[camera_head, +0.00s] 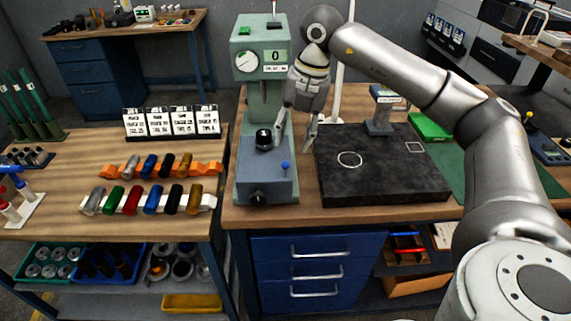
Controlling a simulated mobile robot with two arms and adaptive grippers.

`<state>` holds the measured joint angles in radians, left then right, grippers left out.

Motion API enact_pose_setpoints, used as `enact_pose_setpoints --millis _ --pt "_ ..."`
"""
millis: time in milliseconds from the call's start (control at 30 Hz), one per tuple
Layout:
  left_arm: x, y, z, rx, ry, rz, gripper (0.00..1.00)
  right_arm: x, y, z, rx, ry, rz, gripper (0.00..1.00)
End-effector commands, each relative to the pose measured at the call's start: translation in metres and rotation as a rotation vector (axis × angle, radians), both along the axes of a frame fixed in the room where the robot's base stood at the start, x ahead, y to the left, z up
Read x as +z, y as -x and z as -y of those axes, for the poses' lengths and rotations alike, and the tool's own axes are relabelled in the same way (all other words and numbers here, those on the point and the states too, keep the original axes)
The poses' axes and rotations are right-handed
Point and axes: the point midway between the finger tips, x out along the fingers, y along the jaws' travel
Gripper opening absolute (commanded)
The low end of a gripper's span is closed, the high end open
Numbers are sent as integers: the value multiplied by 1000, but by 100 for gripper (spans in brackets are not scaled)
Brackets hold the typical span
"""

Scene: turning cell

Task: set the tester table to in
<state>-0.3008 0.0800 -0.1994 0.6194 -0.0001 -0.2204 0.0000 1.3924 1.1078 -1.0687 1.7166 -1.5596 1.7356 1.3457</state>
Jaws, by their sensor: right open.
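The tester (247,47) is a pale green machine on the wooden bench, with a round dial and a green display reading 0. Its grey-blue base or table (252,184) sticks out at the front, with a black knob (257,196) on its front face. A black round piece (264,138) stands on it, and a small blue-tipped lever (285,166) is at its right side. My right gripper (296,139) is open, pointing down beside the tester's right side, with one finger near the black piece. I cannot tell whether it touches. My left gripper is not in view.
A dark granite plate (400,185) with a small stand (381,110) lies to the right. A cart (60,215) on the left carries racks of coloured cylinders (150,199) and white cards (171,121). Blue drawers (318,270) are below the bench.

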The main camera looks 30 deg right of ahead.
Motion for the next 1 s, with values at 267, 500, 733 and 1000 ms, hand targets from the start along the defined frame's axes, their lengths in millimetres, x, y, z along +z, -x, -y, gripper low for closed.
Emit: enact_pose_setpoints --millis 267,500,733,1000 --pt "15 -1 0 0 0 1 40 -50 -6 -8 4 -2 -5 40" --pt "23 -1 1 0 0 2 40 -84 -11 -14 5 -3 -2 40" --pt "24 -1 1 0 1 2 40 -95 -13 -15 5 -4 2 40" --pt "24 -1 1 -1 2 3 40 -95 -13 -15 5 -4 2 30"
